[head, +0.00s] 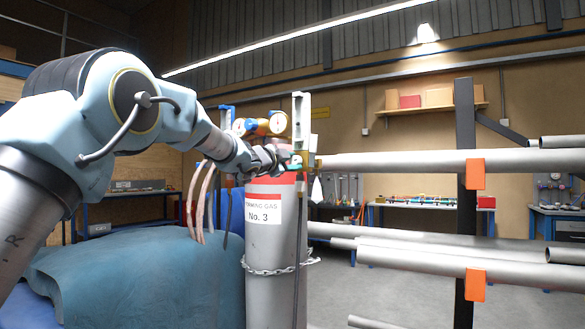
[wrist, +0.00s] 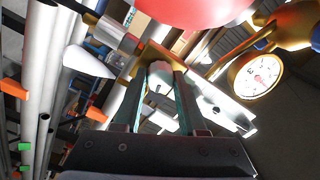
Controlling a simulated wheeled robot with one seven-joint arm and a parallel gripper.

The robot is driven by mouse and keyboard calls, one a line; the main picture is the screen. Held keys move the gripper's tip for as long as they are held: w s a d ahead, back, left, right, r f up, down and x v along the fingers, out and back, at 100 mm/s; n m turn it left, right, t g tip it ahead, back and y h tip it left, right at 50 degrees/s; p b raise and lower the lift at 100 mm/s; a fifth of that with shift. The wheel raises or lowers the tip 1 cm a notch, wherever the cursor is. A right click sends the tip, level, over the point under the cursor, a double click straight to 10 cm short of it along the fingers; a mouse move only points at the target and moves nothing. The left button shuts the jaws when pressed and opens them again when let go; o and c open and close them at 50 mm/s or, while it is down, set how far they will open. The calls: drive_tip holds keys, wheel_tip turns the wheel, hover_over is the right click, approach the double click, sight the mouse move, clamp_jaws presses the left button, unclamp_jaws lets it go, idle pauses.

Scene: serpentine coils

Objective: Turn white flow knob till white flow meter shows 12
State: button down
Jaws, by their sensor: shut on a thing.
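The white flow meter (head: 301,115) stands upright as a tall pale column above the gas cylinder in the head view. Its reading is too small to make out. My gripper (head: 293,162) reaches in from the left at the meter's lower end. In the wrist view my gripper (wrist: 160,72) has its two fingers closed around a small whitish knob (wrist: 159,80), which shows between the fingertips. The fingers hide much of the knob. A pale plate-like body (wrist: 225,108) runs behind the right finger; I cannot tell for sure that it is the meter.
A grey gas cylinder (head: 259,270) with a red top and "No. 3" label is chained below the gripper. Brass pressure gauges (head: 277,123) sit close by; one dial (wrist: 263,72) is near the fingers. Grey pipes (head: 400,162) on a rack fill the right.

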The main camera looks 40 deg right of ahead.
drive_tip(key=shift+m+b, duration=0.6)
drive_tip(key=shift+m, duration=1.3)
drive_tip(key=shift+c, duration=2.4)
unclamp_jaws()
drive_tip(key=b+v, duration=0.4)
drive_tip(key=v, duration=0.6)
drive_tip(key=shift+a, duration=0.4)
